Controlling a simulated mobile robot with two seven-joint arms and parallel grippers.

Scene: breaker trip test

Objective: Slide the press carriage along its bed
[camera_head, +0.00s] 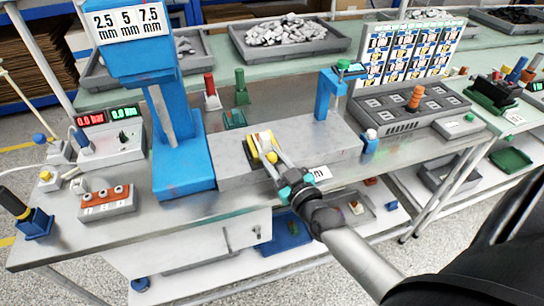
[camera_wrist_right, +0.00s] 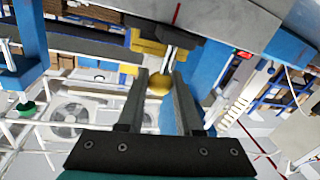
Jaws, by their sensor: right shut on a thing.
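The press carriage (camera_head: 256,146) is a yellow and dark block on the grey bed (camera_head: 322,138), left of the bed's middle and near the blue press column (camera_head: 183,165). A yellow ball knob (camera_head: 272,157) sticks out from its front. The carriage also shows in the right wrist view (camera_wrist_right: 148,45), with the knob (camera_wrist_right: 159,86) on a short metal stem. My right gripper (camera_head: 275,158) reaches in from the front right and is shut on the knob, with one finger on each side. My left gripper is not in view.
A blue clamp post (camera_head: 323,95) stands behind the bed's right end. A grey tray with an orange stack (camera_head: 415,97) is farther right. Pressure readouts (camera_head: 108,117) and a box with an orange top (camera_head: 106,197) are at left. The bed right of the carriage looks clear.

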